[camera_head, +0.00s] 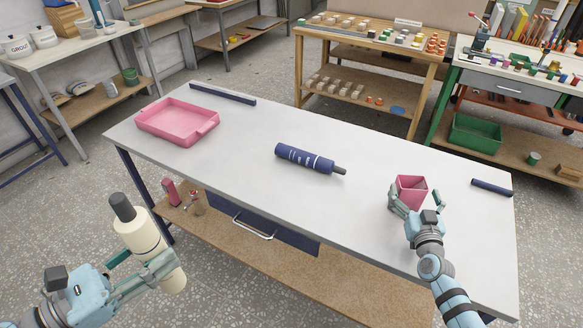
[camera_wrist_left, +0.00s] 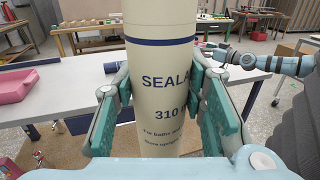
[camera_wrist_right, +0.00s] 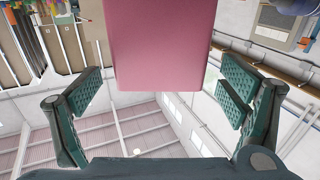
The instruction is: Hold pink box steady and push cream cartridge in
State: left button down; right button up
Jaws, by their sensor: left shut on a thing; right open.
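The cream cartridge (camera_head: 147,240) has a dark cap and is tilted, off the near left side of the table. My left gripper (camera_head: 146,274) is shut around its lower body. In the left wrist view the cartridge (camera_wrist_left: 160,85) stands between both finger pads and shows printed text. The pink box (camera_head: 412,190) is small and open-topped, at the right part of the table. My right gripper (camera_head: 408,212) is open at its near side. In the right wrist view the box (camera_wrist_right: 158,45) lies ahead between the spread fingers, with gaps on both sides.
A navy cartridge (camera_head: 305,159) lies mid-table. A pink tray (camera_head: 178,122) is at the table's left. Dark bars lie at the back edge (camera_head: 222,94) and right end (camera_head: 491,188). The white tabletop (camera_head: 250,140) is otherwise clear.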

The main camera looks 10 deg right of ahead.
jog(key=x, duration=0.1)
jog(key=b+x, duration=0.1)
jog(key=x, duration=0.1)
jog(key=shift+f, duration=0.3)
jog(key=shift+w+d+r, duration=0.1)
jog(key=shift+w+r, duration=0.1)
jog(key=shift+w, duration=0.05)
jog(key=shift+s+r, duration=0.1)
jog(key=shift+c, duration=1.7)
jog(key=c, duration=0.9)
jog(key=o, duration=1.2)
jog(key=shift+o, duration=0.2)
